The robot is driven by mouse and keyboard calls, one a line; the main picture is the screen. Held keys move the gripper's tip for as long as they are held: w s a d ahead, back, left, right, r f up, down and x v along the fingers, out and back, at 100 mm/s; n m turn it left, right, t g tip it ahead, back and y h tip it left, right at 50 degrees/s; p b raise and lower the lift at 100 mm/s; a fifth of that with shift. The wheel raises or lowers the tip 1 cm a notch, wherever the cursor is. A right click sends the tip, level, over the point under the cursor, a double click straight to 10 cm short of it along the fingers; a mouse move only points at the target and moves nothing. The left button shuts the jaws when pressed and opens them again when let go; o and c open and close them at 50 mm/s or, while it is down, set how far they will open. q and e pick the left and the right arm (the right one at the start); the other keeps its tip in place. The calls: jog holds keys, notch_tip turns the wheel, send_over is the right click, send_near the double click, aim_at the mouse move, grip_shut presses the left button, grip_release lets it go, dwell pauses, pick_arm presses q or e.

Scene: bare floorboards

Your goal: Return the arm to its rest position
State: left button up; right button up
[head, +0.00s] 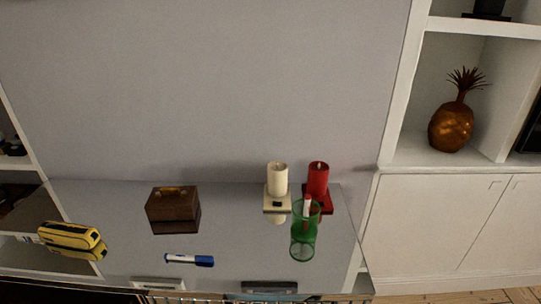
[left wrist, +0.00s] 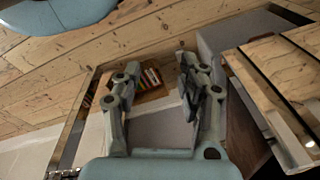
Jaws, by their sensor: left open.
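My left gripper (left wrist: 158,74) shows in the left wrist view with its two grey fingers spread apart. Nothing is held between the fingers. Floorboards (left wrist: 50,72) and a framed glossy surface lie beyond it. The left gripper cannot be made out in the head view. My right gripper is in neither view.
A glossy table (head: 120,215) against the wall bears a yellow-black case (head: 72,238), wooden box (head: 173,203), blue-white marker (head: 190,260), cream candle (head: 277,180), red candle (head: 318,180) and green glass (head: 303,235). A white cabinet (head: 450,225) with a pineapple ornament (head: 452,122) stands right.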

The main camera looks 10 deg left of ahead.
pick_arm(q)
jog(key=s+d+f+n, duration=0.1)
jog(key=s+f, duration=0.1)
jog(key=s, duration=0.4)
jog(key=s+d+f+n, duration=0.1)
jog(key=s+d, duration=0.1)
jog(key=s, duration=0.5)
notch_tip(320, 180, down, 20)
jog(key=b, duration=1.9)
jog(key=shift+a+r, duration=0.2)
jog(key=shift+r, duration=0.05)
